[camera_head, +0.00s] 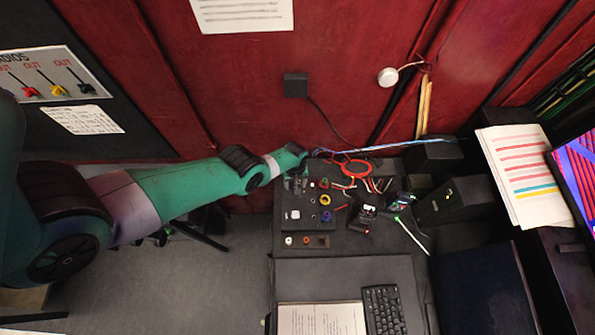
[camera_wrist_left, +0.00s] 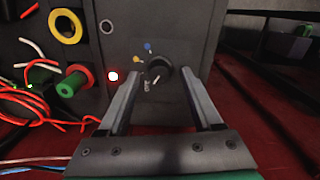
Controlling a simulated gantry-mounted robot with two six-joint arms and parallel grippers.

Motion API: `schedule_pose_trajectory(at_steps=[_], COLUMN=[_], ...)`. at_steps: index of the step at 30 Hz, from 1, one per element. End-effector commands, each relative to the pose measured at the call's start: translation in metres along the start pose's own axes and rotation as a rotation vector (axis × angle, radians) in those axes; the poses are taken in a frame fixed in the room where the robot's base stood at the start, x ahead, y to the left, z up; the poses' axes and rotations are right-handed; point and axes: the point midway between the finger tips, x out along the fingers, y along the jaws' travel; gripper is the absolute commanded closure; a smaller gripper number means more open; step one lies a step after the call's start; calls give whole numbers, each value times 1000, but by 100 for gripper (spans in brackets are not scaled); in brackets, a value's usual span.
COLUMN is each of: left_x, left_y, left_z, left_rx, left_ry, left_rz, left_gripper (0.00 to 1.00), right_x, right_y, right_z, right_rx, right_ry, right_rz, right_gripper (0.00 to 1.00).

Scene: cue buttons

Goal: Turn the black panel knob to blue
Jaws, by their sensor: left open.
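The black panel knob (camera_wrist_left: 159,76) is on the dark panel (camera_wrist_left: 170,30) in the left wrist view. A blue dot (camera_wrist_left: 148,46) and a yellow dot (camera_wrist_left: 137,58) are on the panel beside it, with a pale mark on its lower-left side. The knob's pointer is too small to read surely. My left gripper (camera_wrist_left: 163,70) is open, with one finger to each side of the knob in the picture; I see no contact. In the head view my left gripper (camera_head: 298,158) is at the panel's far edge, and the knob cannot be made out.
In the head view, a keyboard (camera_head: 384,308) and several small devices crowd the desk.

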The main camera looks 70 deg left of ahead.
Motion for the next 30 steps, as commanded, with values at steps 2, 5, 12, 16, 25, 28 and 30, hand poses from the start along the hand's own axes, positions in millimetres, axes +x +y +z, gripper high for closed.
schedule_pose_trajectory(at_steps=[2,5,12,16,25,28,30], left_x=[4,3,2,2,2,2,2], left_y=[0,0,0,0,0,0,0], left_z=[0,0,0,0,0,0,0], left_rx=[0,0,0,1,1,5,14], left_ry=[0,0,0,0,0,0,0], left_rz=[0,0,0,0,0,0,0], left_gripper=[34,34,52,75,100,100,100], right_x=[-3,-2,-2,-2,-2,-2,-2], right_y=[0,0,0,0,0,0,0], right_z=[2,2,1,1,2,2,2], right_rx=[0,0,0,0,0,0,0], right_ry=[1,1,1,1,1,1,1], right_rz=[0,0,0,0,0,0,0], right_gripper=[50,50,50,50,50,50,50])
